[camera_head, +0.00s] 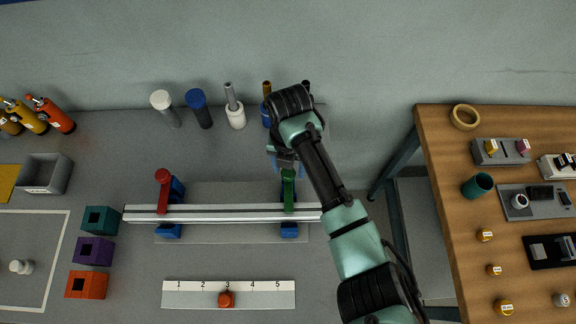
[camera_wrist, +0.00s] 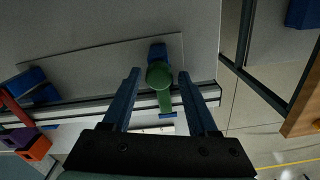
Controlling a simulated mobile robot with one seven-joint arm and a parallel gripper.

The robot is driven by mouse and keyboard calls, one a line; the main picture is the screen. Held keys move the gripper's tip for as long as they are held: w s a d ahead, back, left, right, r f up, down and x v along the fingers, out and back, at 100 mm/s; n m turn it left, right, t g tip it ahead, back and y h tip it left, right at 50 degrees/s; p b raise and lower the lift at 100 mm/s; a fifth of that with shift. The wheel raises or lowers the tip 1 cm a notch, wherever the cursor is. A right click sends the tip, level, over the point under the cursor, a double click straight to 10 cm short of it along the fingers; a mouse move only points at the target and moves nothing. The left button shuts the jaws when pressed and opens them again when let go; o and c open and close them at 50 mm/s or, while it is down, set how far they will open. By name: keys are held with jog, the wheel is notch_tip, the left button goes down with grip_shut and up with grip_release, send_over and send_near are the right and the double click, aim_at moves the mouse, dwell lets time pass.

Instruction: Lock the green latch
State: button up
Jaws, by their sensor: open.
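The green latch (camera_head: 289,192) lies across the silver bar (camera_head: 225,213), at the bar's right end. In the wrist view its round green knob and arm (camera_wrist: 160,76) show between my two fingers. My gripper (camera_head: 286,163) is open above the latch, one finger on each side (camera_wrist: 159,73). I cannot tell whether the fingers touch it. The blue base (camera_head: 289,230) under the latch is partly hidden. A red latch (camera_head: 163,190) with a blue base (camera_head: 168,231) lies across the bar's left part.
Several upright cylinders (camera_head: 197,108) stand behind the fixture. Teal, purple and orange blocks (camera_head: 93,250) sit to the left. A numbered strip (camera_head: 196,294) with a small orange piece (camera_head: 227,299) lies in front. A wooden table (camera_head: 447,200) stands right, across a gap.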

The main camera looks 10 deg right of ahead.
jog(key=shift+o, duration=0.6)
jog(key=shift+s, duration=0.1)
notch_tip(320, 180, up, 13)
jog(key=shift+f+b, duration=0.1)
jog(key=shift+b, duration=0.2)
